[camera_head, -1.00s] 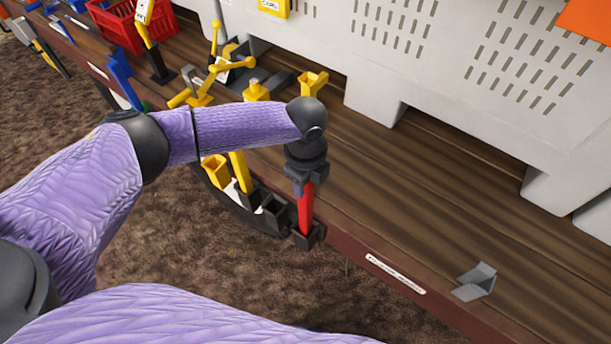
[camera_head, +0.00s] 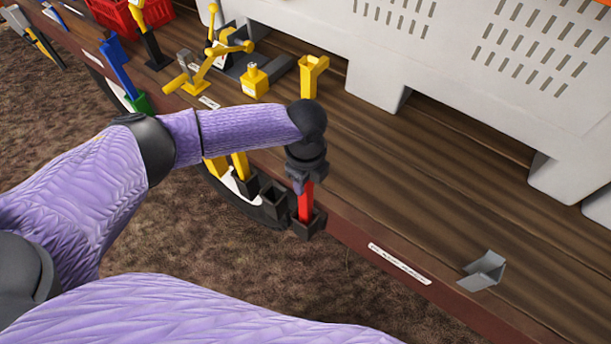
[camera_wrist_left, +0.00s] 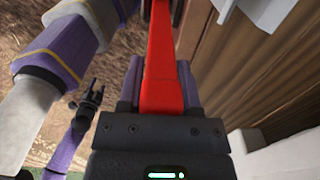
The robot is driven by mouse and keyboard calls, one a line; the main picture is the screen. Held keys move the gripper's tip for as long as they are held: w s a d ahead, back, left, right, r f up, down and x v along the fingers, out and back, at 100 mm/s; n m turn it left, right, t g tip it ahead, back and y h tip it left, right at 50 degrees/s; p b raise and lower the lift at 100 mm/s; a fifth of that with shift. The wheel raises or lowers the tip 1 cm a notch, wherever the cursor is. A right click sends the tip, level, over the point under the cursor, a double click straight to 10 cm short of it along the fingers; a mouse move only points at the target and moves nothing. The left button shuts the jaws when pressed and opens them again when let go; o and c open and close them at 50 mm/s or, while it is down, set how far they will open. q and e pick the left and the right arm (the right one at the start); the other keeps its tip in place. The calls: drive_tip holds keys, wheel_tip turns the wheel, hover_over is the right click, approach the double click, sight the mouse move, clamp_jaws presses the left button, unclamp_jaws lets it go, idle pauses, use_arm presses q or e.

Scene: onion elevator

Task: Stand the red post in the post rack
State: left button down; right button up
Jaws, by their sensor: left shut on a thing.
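The red post (camera_head: 305,203) stands upright in the head view. My left gripper (camera_head: 305,183) is shut on its upper part. The post's lower end is inside the end socket of the dark post rack (camera_head: 308,228) on the bench's front edge; how deep it sits is hidden by the socket wall. In the left wrist view the red post (camera_wrist_left: 160,65) runs away from the gripper between its fingers. My right gripper is not in the head view.
The neighbouring socket (camera_head: 273,198) looks empty, and yellow posts (camera_head: 240,166) stand further left. A grey bracket (camera_head: 484,271) lies on the bench at right. Yellow tools (camera_head: 255,82) and a white crate (camera_head: 440,60) are behind. Bare planks lie right of my arm.

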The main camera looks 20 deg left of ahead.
use_arm(q)
drive_tip(key=shift+c, duration=1)
unclamp_jaws()
